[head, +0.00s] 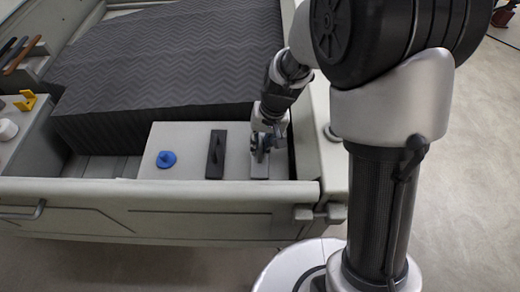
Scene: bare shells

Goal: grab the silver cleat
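The silver cleat (260,171) seems to be the light grey piece at the right end of the pale box top. Only its lower part shows, because my gripper (262,148) is right over it and hides the rest. My gripper points down, with its fingers at the cleat. The fingers are small and dark here, and I cannot tell whether they touch the cleat or are closed on it.
A black cleat-like piece (215,155) stands just left of the gripper, and a blue knob-like piece (166,159) farther left. A large dark ridged block (165,60) rises behind. A yellow piece (26,101) and a white round piece (7,129) sit at the far left.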

